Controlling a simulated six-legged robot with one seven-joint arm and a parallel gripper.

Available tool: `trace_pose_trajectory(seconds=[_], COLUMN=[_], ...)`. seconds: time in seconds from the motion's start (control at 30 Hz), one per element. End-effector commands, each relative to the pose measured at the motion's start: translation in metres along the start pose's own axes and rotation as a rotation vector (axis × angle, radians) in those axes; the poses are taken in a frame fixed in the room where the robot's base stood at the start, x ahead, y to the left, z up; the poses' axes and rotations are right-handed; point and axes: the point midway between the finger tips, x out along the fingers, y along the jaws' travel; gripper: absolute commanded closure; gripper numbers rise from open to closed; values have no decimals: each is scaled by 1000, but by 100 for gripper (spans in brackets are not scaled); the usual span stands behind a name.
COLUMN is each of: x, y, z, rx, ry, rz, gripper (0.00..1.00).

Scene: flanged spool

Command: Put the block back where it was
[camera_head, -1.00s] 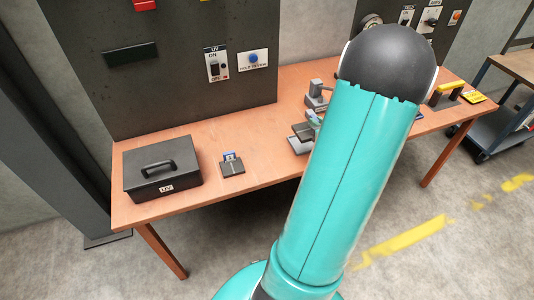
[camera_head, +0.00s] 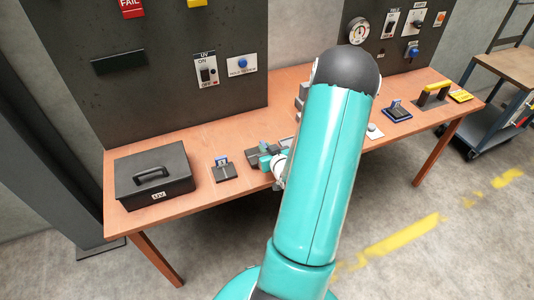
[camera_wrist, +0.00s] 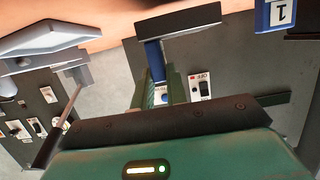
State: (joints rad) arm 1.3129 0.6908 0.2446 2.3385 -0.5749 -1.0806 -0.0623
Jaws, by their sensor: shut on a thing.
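My gripper (camera_wrist: 165,88) reaches out from its green body in the wrist view. Its fingers are shut on a dark flat-topped block (camera_wrist: 182,18) with a blue stem below the dark plate. In the head view the dark held block (camera_head: 260,156) is above the table, left of my arm. My arm hides part of the gripper there. The tag also shows in the wrist view, marked 1 (camera_wrist: 281,13). Whether the block touches anything beneath it I cannot tell.
A dark UV box (camera_head: 154,176) sits at the table's left end. Dark panels (camera_head: 180,90) rise behind. Grey-blue fixture (camera_wrist: 55,42) shows in the wrist view.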

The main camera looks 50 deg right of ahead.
Motion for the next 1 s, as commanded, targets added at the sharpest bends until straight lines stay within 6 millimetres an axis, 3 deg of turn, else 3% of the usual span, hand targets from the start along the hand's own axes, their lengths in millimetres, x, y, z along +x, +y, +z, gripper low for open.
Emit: trace_pose_trajectory(seconds=[0.2, 0.6, 0.63, 0.73, 1.0], x=[6, 8, 7, 7, 7], y=[2, 2, 2, 2, 2], z=[22, 26, 27, 26, 26], rx=[1, -1, 0, 0, 0], ry=[1, 1, -1, -1, -1], rz=[3, 3, 3, 3, 3], gripper=[100, 100, 82, 64, 64])
